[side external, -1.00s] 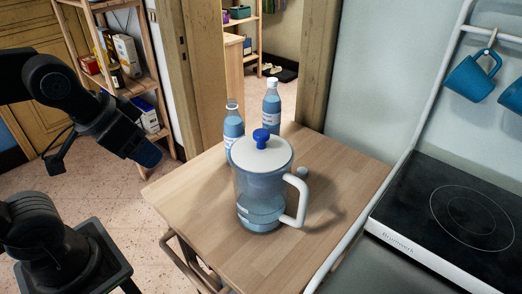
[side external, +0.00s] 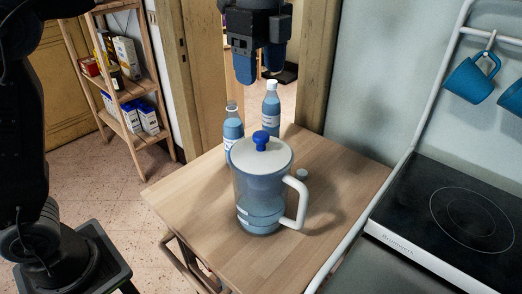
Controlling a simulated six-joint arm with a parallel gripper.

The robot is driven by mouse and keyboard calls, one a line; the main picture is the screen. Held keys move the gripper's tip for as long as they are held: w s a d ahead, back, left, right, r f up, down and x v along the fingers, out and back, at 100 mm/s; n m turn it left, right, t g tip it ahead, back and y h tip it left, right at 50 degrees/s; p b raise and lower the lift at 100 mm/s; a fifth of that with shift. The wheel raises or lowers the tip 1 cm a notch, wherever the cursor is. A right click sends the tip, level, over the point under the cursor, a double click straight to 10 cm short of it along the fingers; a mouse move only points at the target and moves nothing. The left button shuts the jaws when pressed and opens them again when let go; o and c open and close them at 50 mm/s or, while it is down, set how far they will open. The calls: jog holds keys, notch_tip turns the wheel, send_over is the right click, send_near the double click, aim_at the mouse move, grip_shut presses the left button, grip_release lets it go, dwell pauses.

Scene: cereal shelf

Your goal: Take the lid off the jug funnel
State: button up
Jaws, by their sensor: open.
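The jug (side external: 252,208) stands upright on the wooden table, clear with a white handle (side external: 296,203) on its right side. Its white lid (side external: 266,157) sits on top, with a blue knob (side external: 261,140) in the middle. A funnel cannot be made out separately. My gripper (side external: 258,78) hangs fingers-down above the jug's lid and the bottles, apart from them, with its blue fingertips showing. It is open and empty.
The table (side external: 190,190) is clear at left and front. A stove (side external: 450,215) borders the right.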

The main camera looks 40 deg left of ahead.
send_over(261, 134)
jog(key=f, duration=0.8)
jog(key=shift+w+a+f, duration=0.15)
jog(key=shift+w+a, duration=0.05)
jog(key=shift+w, duration=0.05)
jog(key=shift+s+d+f, duration=0.1)
jog(key=shift+s+f, duration=0.05)
jog(key=shift+f, duration=1.2)
jog(key=shift+s+d+f, duration=0.1)
jog(key=shift+f, duration=1.25)
jog(key=c, duration=1)
jog(key=shift+r, duration=0.15)
